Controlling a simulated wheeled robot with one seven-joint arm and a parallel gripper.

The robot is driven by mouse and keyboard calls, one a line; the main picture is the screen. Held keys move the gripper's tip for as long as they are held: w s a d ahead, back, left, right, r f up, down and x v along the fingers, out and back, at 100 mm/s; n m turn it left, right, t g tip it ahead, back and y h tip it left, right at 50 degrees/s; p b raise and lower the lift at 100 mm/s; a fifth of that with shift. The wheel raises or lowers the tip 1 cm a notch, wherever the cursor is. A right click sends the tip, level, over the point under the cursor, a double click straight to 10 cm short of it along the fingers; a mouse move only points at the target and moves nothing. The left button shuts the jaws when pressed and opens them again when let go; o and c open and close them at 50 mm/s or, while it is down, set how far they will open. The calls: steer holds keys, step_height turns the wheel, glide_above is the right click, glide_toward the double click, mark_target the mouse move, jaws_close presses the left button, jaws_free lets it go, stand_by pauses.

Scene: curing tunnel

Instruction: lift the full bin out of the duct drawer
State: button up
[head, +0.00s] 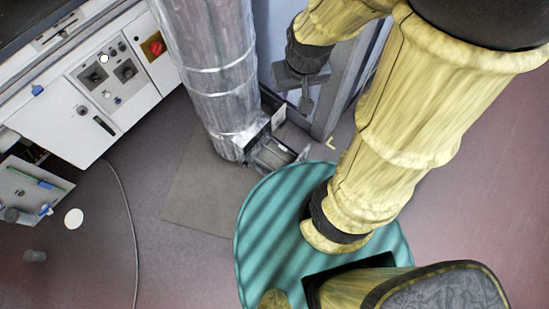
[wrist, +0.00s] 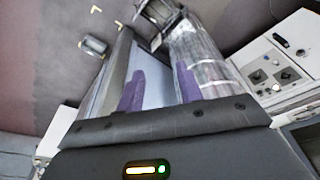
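The duct drawer (head: 283,118) stands pulled out at the foot of the silver duct (head: 212,75), low near the floor. A grey box-like bin (head: 270,153) seems to sit in it; its contents are too small to tell. In the wrist view the drawer area (wrist: 158,14) shows at the top, beside the duct (wrist: 205,62). My gripper (wrist: 160,85) has its two purple-padded fingers apart with nothing held between them. In the head view my gripper (head: 305,95) hangs above and to the right of the drawer, apart from it.
A pale blue-grey panel (head: 348,92) stands right of the duct, close behind my gripper. A small grey container (wrist: 93,46) lies among yellow floor marks. A white control cabinet (head: 95,100) and a cable (head: 128,205) are at left.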

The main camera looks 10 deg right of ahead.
steer(key=shift+s, duration=0.1)
steer(key=w+a+f+n+t+h+b, duration=0.15)
steer(key=w+a+f+b, duration=0.5)
steer(key=f, duration=0.75)
steer(key=w+a+f+n+t+b, duration=0.1)
steer(key=w+a+f+t+b, duration=0.15)
steer(key=w+f+b, duration=0.75)
steer(key=w+a+f+n+t+b, duration=0.1)
steer(key=w+a+f+b, duration=0.2)
steer(key=a+f+b, duration=1)
steer(key=d+f+n+h+b, duration=0.1)
steer(key=d+f+h+b, duration=0.15)
steer(key=f, duration=0.65)
steer(key=s+d+f+t+h+b, duration=0.1)
steer(key=f+b, duration=0.3)
steer(key=f, duration=0.5)
steer(key=d+f+n+h+b, duration=0.1)
steer(key=d+f+b, duration=0.15)
steer(key=f, duration=0.75)
steer(key=s+f+n+h+b, duration=0.1)
steer(key=s+f+b, duration=0.1)
steer(key=f, duration=0.3)
steer(key=s+f+n+t+h+b, duration=0.1)
steer(key=s+f+h+b, duration=0.1)
steer(key=f+b, duration=0.3)
steer(key=s+d+f+n+t+h+b, duration=0.1)
steer(key=s+f+h+b, duration=0.1)
steer(key=f, duration=0.4)
steer(key=shift+s+b, duration=0.75)
steer(key=shift+b, duration=0.45)
